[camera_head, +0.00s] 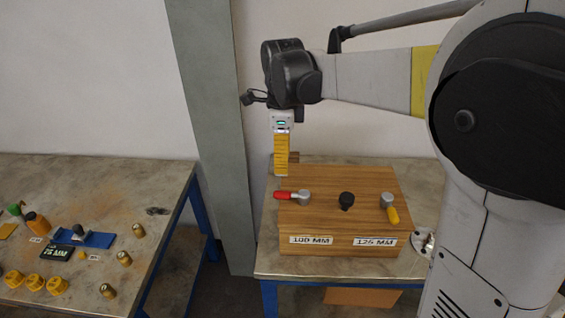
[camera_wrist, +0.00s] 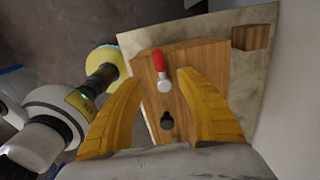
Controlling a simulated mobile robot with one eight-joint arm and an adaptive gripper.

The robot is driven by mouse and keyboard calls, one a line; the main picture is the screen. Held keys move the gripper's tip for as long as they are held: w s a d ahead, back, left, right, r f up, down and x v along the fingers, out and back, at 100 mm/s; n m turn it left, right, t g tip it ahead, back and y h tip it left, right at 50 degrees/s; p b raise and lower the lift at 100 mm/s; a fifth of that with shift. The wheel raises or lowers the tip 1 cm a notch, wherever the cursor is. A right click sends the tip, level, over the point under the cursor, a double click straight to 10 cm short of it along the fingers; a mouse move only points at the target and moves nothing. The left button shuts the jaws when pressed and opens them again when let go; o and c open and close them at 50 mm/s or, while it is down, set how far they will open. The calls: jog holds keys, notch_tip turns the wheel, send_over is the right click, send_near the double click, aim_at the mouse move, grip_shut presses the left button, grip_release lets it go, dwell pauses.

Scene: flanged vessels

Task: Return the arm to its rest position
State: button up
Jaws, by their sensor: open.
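My gripper (camera_head: 281,155) hangs pointing down above the back left part of a wooden box (camera_head: 345,220) on the right table. In the wrist view my gripper (camera_wrist: 160,100) has its two yellow fingers spread apart with nothing between them. The box top carries a red-handled lever (camera_head: 292,195), a black knob (camera_head: 346,200) and a yellow-handled lever (camera_head: 389,207). The red-handled lever (camera_wrist: 160,68) and the black knob (camera_wrist: 167,121) also show in the wrist view, below the fingers. The yellow-handled lever is not seen there.
A grey post (camera_head: 215,130) stands between the two tables. The left table (camera_head: 120,180) holds a blue tray (camera_head: 97,240), a black display reading about 75 MM (camera_head: 57,253), and several yellow and brass fittings (camera_head: 124,258). A small wooden block (camera_wrist: 250,38) lies behind the box.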

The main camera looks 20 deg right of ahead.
jog(key=s+d+f+n+t+b, duration=0.2)
jog(key=s+f+n+t+b, duration=0.1)
jog(key=s+n, duration=0.6)
jog(key=s+d+f+n+t+b, duration=0.1)
jog(key=s+f+n+t+b, duration=0.2)
jog(key=s+n, duration=0.7)
jog(key=f+n+t, duration=0.1)
jog(key=n, duration=0.1)
jog(key=shift+s+d+n, duration=0.3)
jog(key=shift+d+n, duration=0.1)
jog(key=shift+f, duration=0.15)
